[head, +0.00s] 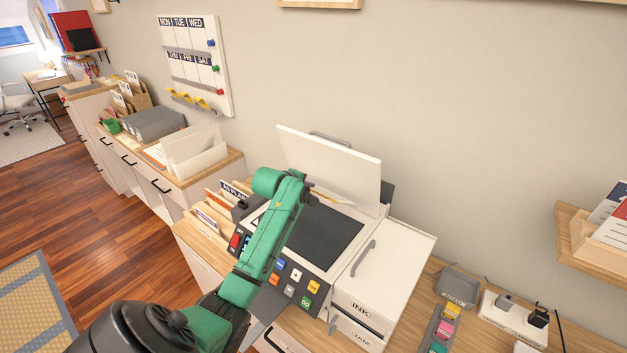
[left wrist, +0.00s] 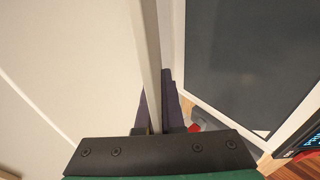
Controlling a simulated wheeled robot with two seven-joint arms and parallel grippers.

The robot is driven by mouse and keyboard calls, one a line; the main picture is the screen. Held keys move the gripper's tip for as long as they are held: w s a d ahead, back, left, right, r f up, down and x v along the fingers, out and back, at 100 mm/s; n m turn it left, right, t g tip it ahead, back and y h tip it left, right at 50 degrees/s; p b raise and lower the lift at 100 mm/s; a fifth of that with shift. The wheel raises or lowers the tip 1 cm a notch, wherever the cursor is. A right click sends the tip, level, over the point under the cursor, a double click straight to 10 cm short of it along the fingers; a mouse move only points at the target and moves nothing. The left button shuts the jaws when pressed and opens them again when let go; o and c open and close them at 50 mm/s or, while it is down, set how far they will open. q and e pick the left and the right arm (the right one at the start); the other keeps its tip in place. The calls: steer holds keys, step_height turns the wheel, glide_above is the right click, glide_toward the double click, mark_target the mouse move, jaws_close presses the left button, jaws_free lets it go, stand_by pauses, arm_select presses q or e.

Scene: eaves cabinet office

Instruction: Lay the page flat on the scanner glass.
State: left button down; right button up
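The scanner (head: 318,262) stands on the wooden cabinet top with its white lid (head: 335,165) raised. Its dark glass (head: 325,232) is bare over most of its area; it also shows in the left wrist view (left wrist: 255,55). My left gripper (left wrist: 156,97) has its dark fingers on either side of the lid's edge (left wrist: 147,45) and looks shut on it. In the head view my green left arm covers part of the scanner and hides the fingers. A thin pale, yellowish strip (head: 330,196) shows at the glass's back edge; I cannot tell if it is the page. My right gripper is not in view.
An upright folder holder (head: 213,212) stands left of the scanner. A white drawer unit (head: 385,270) marked INK adjoins it on the right. The wall is close behind.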

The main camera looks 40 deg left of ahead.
arm_select(q)
steer(key=f, duration=0.4)
steer(key=f+b, duration=0.1)
steer(key=f, duration=0.2)
steer(key=shift+w+a+f, duration=0.1)
steer(key=shift+w, duration=0.15)
steer(key=shift+s+f, duration=0.15)
steer(key=shift+f, duration=0.05)
steer(key=shift+s, duration=0.2)
steer(key=shift+f, duration=0.2)
steer(key=c, duration=1)
jaws_free()
steer(key=shift+w, duration=0.1)
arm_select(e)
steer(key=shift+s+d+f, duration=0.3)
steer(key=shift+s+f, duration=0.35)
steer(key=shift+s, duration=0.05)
arm_select(q)
steer(key=o, duration=0.6)
